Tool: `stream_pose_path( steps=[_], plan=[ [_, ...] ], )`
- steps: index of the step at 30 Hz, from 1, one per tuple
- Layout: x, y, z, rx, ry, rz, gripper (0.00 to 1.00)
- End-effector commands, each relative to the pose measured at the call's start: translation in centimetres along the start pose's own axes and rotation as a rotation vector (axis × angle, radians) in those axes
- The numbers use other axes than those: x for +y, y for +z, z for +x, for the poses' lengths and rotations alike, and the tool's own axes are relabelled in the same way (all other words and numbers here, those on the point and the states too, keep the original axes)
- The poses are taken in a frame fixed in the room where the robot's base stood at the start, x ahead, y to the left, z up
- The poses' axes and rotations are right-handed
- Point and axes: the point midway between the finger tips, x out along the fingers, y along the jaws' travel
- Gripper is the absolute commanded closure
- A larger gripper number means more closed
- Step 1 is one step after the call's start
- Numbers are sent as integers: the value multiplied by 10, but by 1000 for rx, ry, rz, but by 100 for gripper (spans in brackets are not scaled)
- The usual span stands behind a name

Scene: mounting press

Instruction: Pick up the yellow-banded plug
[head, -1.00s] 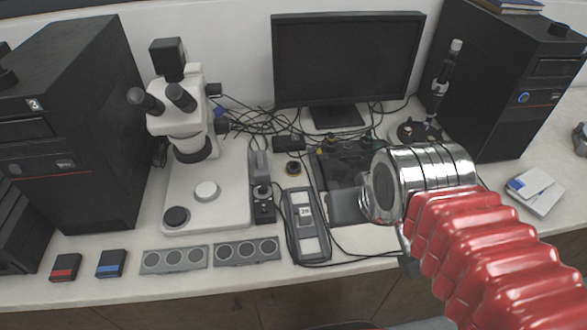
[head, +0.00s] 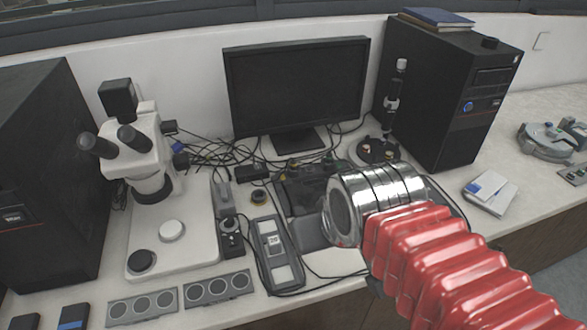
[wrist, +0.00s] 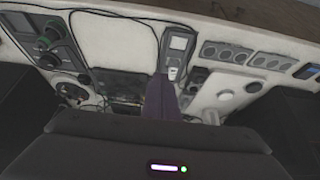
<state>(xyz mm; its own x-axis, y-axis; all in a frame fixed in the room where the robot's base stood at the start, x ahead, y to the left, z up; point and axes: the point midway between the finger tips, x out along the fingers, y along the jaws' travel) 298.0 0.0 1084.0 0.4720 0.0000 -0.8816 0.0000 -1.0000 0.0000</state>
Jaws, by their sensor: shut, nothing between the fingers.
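My gripper shows in the wrist view as two dark purple fingers (wrist: 161,100) pressed together, with nothing between them, above the bench. In the head view my silver wrist and red sleeve hide the fingers. No plug with a yellow band can be made out for certain. In the head view a small yellowish spot (head: 283,167) shows at the back left edge of the dark equipment behind my wrist, too small to identify. A small black round piece with a tan ring (head: 260,196) lies left of it.
A microscope (head: 143,150), a grey handheld meter (head: 272,245) and sample plates (head: 217,288) stand on the left. A monitor (head: 297,90) and black computer (head: 445,95) stand behind. Cables cross the bench. A white box (head: 490,192) lies right, with clear bench around it.

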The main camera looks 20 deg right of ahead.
Motion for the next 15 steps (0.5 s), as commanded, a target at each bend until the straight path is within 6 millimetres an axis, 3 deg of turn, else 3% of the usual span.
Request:
stream_pose_path(
  steps=[3, 8, 15],
  plan=[
    [0, 0, 0, 0, 0, 0, 99],
    [2, 0, 2, -10, 3, 7, 87],
    [8, 2, 22, -85, 13, 27, 70]
  ],
)
